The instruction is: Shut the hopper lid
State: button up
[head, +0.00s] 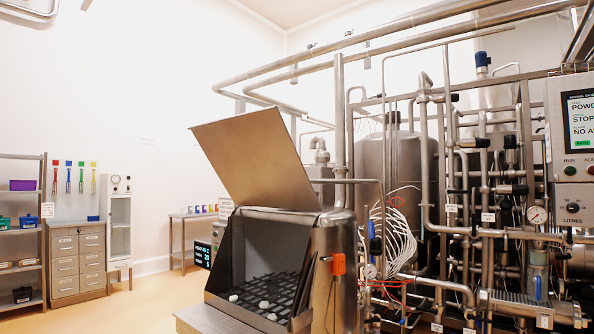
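The hopper (336,262) is a metal box at the lower middle of the head view. Its lid (250,158) is a flat metal plate that stands open, tilted up and to the left above the hopper mouth. Inside the mouth a dark grate (275,291) shows, with several small white lumps on it. An orange part (338,264) sits on the hopper's right side. My gripper is not in view.
Steel pipes, tanks and valves (430,170) fill the right side behind the hopper. A control panel (574,150) is at the far right. Shelves (22,235), drawers (78,262) and a side table (190,235) stand along the left and back. The floor (130,305) at left is clear.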

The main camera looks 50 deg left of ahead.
aim_at(254, 154)
jog(key=u, duration=0.05)
jog(key=i, duration=1.8)
jog(key=u, duration=0.8)
jog(key=i, duration=1.65)
jog(key=u, duration=1.25)
jog(key=i, duration=1)
jog(key=u, duration=1.05)
